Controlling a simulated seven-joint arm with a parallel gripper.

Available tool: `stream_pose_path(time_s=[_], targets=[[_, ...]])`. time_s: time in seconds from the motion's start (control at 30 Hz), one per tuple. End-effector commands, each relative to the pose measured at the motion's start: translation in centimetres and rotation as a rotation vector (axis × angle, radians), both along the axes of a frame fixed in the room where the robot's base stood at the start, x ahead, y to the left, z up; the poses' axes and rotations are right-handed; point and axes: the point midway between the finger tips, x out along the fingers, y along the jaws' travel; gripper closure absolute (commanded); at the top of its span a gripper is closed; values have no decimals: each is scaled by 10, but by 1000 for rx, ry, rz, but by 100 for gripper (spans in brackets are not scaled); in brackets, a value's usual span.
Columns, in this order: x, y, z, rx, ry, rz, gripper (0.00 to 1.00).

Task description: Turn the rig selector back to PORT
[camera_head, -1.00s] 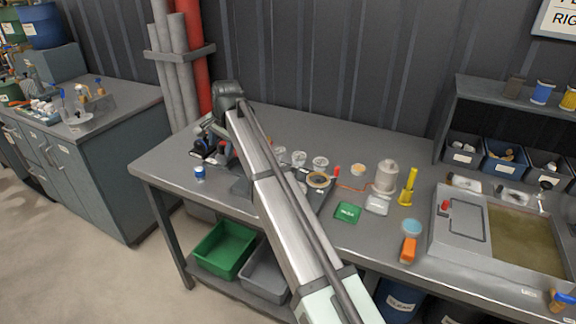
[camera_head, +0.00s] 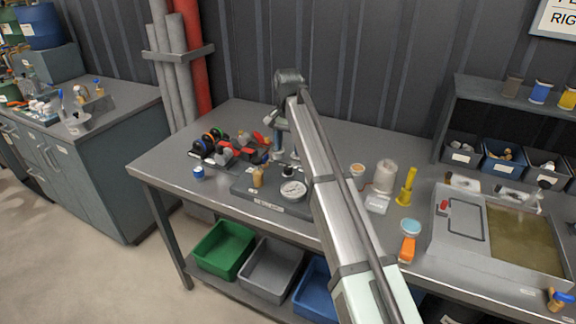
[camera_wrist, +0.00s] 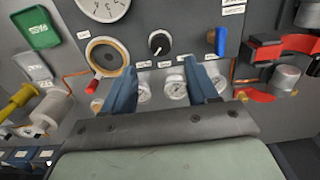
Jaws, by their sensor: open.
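The rig selector looks to be the black round knob (camera_wrist: 159,42) with a small white mark, on the dark panel in the wrist view. Small labels sit just below it, too small to read, so I cannot tell its setting. In the head view the knob (camera_head: 293,171) is on the flat panel (camera_head: 240,190) on the bench, beside my arm. My gripper (camera_wrist: 160,68) is open and empty. Its two blue fingers point toward the knob from either side, apart from it. In the head view my gripper (camera_head: 279,148) is at the panel's back edge, partly hidden by my arm.
Small gauges (camera_wrist: 177,89) lie between and beside my fingers. Red clamp parts (camera_wrist: 268,92) lie farther right. A white cylinder (camera_head: 385,176) and yellow tool (camera_head: 407,188) stand right of my arm.

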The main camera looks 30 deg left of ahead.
Motion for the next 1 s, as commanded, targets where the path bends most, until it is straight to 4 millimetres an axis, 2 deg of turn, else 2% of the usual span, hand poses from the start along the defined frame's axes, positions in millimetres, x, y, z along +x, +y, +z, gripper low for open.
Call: stream_pose_path(time_s=[0.1, 0.3, 0.5, 0.93, 1.0], targets=[[-1, -1, -23, 0, 1, 0, 42], [-1, 0, -54, 0, 0, 0, 42], [0, 0, -73, 1, -1, 0, 42], [0, 0, -81, 1, -1, 0, 42], [0, 0, -81, 1, -1, 0, 46]])
